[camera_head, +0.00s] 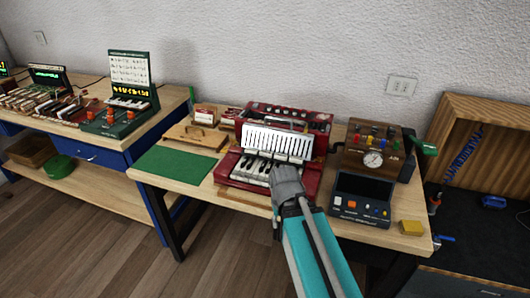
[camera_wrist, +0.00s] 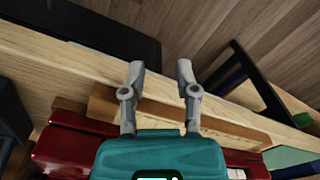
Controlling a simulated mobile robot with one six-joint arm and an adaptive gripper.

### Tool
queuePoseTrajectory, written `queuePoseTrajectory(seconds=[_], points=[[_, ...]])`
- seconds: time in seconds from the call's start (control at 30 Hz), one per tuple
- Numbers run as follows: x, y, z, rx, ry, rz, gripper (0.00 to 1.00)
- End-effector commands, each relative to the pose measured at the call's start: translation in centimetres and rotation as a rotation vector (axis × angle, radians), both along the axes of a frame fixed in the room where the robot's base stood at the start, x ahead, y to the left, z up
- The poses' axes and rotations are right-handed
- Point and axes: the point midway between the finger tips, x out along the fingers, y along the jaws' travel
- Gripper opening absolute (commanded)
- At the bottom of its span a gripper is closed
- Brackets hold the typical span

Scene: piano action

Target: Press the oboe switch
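A red accordion-like keyboard instrument (camera_head: 319,128) stands on the wooden table in the head view. It has a white ribbed panel, black and white keys (camera_head: 252,165) and a row of small round controls (camera_head: 280,111) along its top. No label is readable, so I cannot tell which part is the oboe switch. My gripper (camera_head: 286,176) is in front of the keys at their right half and hides some of them; contact cannot be judged. In the wrist view my gripper (camera_wrist: 160,70) has its two fingers apart with nothing between them, and the red instrument (camera_wrist: 75,148) shows below.
A dark console with colored buttons (camera_head: 362,189), a wooden box with a gauge (camera_head: 355,157) and a yellow block (camera_head: 411,228) stand to the right. A green mat (camera_head: 174,165) lies left. A wooden strip (camera_wrist: 105,104) lies along the instrument's front.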

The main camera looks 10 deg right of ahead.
Motion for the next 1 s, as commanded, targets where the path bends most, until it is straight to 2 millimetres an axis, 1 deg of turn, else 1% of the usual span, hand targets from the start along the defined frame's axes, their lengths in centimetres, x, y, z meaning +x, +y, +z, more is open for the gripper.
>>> queuePoseTrajectory(seconds=[0.03, 0.17, 0.2, 0.23, 0.37, 0.47, 1.0], points=[[0.0, 0.0, 0.0, 0.0, 0.0, 0.0, 0.34], [0.0, 0.0, 0.2, 0.0, 0.0, 0.0, 0.1], [0.0, 0.0, 0.3, 0.0, -0.001, 0.0, 0.03], [0.0, 0.0, 0.4, 0.0, -0.001, 0.0, 0.0], [0.1, 0.0, 1.3, 0.0, -0.003, 0.0, 0.0], [0.2, 0.0, 2.3, 0.0, -0.005, 0.0, 0.0], [1.1, 0.0, 9.7, 0.0, -0.026, 0.0, 0.0]])
